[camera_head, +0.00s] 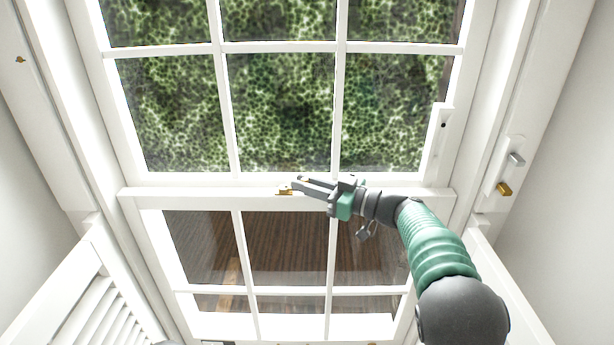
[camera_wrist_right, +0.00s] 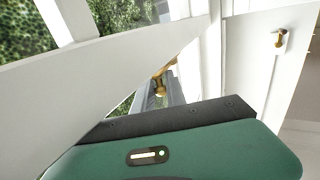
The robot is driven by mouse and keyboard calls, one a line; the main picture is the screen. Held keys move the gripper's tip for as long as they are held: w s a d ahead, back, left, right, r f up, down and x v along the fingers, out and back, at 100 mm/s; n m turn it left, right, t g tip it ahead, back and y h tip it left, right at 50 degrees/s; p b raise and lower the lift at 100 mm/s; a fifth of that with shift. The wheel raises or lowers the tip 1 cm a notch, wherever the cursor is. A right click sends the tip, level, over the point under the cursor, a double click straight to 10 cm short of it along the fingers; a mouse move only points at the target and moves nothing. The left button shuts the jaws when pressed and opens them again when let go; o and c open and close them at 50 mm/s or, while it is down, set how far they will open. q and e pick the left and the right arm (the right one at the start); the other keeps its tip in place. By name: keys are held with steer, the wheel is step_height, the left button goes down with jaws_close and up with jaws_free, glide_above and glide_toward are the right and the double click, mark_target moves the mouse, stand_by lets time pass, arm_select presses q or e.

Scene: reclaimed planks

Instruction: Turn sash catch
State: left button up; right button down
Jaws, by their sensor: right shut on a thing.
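The brass sash catch (camera_head: 285,191) sits on the meeting rail (camera_head: 225,191) of the white sash window, near its middle. My right gripper (camera_head: 299,186) reaches in from the right, and its fingertips are at the catch. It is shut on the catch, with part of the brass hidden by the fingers. In the right wrist view the brass catch (camera_wrist_right: 160,86) shows at the grey fingers, beyond the green gripper body. My left gripper is not in the head view.
A white block with a grey and a brass fitting (camera_head: 504,189) is on the right frame. White louvred shutters (camera_head: 95,300) stand at the lower left. Glazing bars cross the panes above and below the rail. The rail left of the catch is clear.

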steer(key=shift+w+r+n+g+p, duration=0.2)
steer(key=shift+w+n+g+p, duration=0.1)
steer(key=shift+n+g+p, duration=0.1)
steer(key=shift+f+g+y, duration=0.2)
steer(key=shift+g+y, duration=0.1)
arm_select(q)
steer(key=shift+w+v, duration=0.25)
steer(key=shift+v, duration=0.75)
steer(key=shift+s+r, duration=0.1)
arm_select(e)
steer(key=c, duration=1.6)
jaws_free()
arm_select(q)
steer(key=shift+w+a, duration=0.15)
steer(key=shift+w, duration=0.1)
arm_select(e)
steer(key=shift+o, duration=1.2)
steer(key=shift+w+a+f, duration=0.15)
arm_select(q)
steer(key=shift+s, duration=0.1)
